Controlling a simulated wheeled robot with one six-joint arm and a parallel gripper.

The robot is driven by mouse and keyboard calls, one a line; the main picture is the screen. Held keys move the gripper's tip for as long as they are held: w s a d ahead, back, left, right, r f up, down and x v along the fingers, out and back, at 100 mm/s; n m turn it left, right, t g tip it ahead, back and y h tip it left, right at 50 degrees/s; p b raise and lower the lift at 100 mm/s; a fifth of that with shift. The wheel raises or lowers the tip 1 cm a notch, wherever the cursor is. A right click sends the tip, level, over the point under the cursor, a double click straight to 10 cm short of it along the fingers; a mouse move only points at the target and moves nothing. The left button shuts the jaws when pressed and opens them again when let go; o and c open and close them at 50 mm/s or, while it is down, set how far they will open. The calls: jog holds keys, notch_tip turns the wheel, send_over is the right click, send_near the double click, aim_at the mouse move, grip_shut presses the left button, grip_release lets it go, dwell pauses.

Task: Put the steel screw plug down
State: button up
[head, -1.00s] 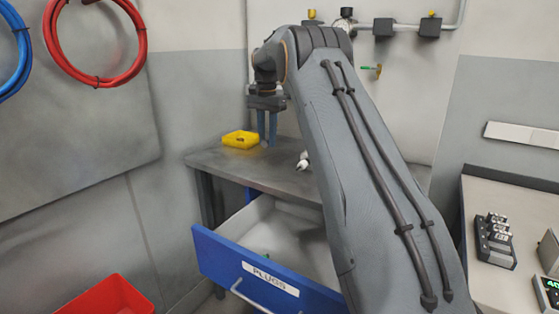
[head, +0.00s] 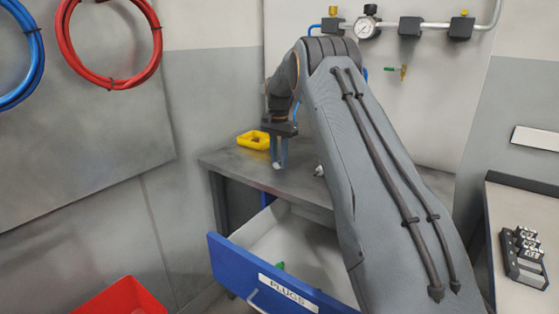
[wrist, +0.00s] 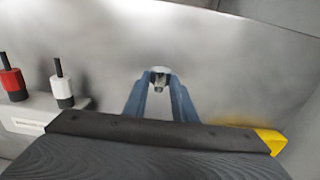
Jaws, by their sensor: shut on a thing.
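The steel screw plug (wrist: 160,77) is held between the fingertips of my gripper (wrist: 160,86) in the wrist view, with the grey bench surface behind it. In the head view my gripper (head: 279,161) points down over the grey workbench (head: 235,166), to the right of and nearer than a yellow bin (head: 252,141). The plug shows there only as a small pale spot at the fingertips. I cannot tell whether it touches the bench.
An open blue drawer (head: 232,272) labelled PLUGS juts out below the bench, with a green item (head: 281,265) inside. A red bin (head: 118,299) is at lower left. Two plug-like pieces, red (wrist: 12,82) and white (wrist: 62,86), stand at left in the wrist view.

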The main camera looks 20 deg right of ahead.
jog(key=shift+f, duration=0.45)
jog(key=shift+f, duration=0.1)
jog(key=o, duration=1)
jog(key=shift+o, duration=0.2)
notch_tip(320, 180, up, 12)
jog(key=b, duration=0.2)
jog(key=shift+b, duration=0.4)
